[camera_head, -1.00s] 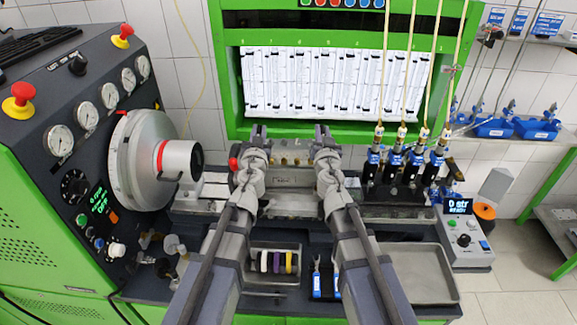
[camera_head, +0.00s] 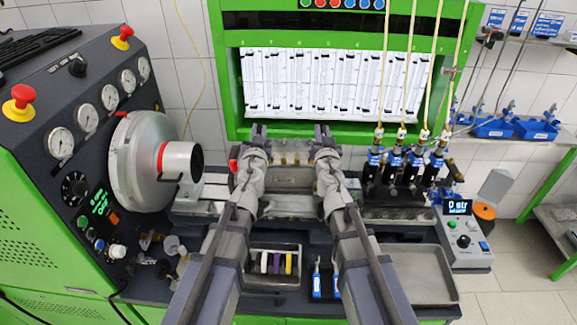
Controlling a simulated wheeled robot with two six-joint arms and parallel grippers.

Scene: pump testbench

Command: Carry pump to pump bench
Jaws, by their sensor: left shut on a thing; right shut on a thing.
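The pump (camera_head: 290,178) is a grey metal block between my two grippers, at the middle of the pump bench (camera_head: 214,190). My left gripper (camera_head: 259,130) is at its left side and my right gripper (camera_head: 321,130) at its right side. Both are shut on the pump, one at each end. A red part (camera_head: 233,165) shows just left of my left gripper. My wrists and forearms hide the pump's ends. I cannot tell whether its underside touches the bench.
Several injectors (camera_head: 392,170) with hoses stand to the right. In front are a small parts tray (camera_head: 274,285), an empty tray (camera_head: 424,285) and a control box (camera_head: 463,238).

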